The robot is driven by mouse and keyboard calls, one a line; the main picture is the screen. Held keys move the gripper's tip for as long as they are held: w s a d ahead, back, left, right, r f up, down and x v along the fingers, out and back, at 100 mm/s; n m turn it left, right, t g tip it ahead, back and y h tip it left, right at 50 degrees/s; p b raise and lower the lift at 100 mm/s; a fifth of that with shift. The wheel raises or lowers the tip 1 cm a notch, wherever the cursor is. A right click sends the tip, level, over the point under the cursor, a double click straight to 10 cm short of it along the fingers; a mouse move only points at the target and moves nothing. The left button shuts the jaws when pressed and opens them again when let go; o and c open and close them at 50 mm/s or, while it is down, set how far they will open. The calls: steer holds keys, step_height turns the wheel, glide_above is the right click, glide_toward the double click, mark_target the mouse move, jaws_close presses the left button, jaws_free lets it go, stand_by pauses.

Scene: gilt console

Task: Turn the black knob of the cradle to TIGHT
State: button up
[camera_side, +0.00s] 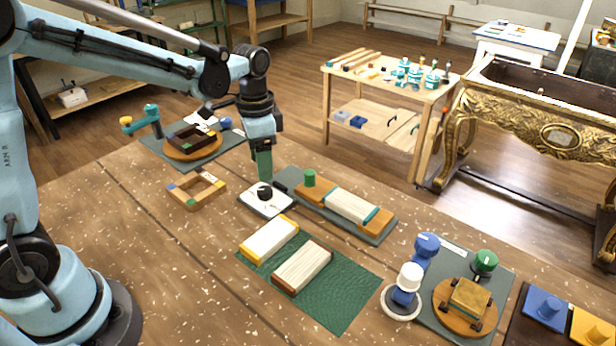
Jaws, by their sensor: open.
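The black knob (264,192) stands on a small white plate (258,206) near the middle of the table. Any lettering on the plate is too small to read, so I cannot tell its setting. Right beside the plate is the cradle (378,222), with orange end blocks around a pale ribbed block (350,206), on a grey-green base. A green knob (309,178) stands at its left end. My gripper (264,176) points down with green fingers just above the black knob. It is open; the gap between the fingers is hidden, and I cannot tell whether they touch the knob.
A wooden frame (179,200) lies left of the plate. A green mat (345,306) with two blocks (270,238) (302,267) lies in front. Behind left is a round turntable (205,152) with a dark box. Blue and white fixtures (409,277) stand at front right.

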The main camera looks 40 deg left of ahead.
steer(key=shift+r, duration=2.75)
steer(key=s+d+n+t, duration=0.1)
steer(key=s+n+t, duration=0.5)
steer(key=s, duration=0.4)
steer(key=shift+s+d+f+t, duration=0.2)
steer(key=shift+s+t, duration=0.2)
steer(key=shift+t, duration=0.2)
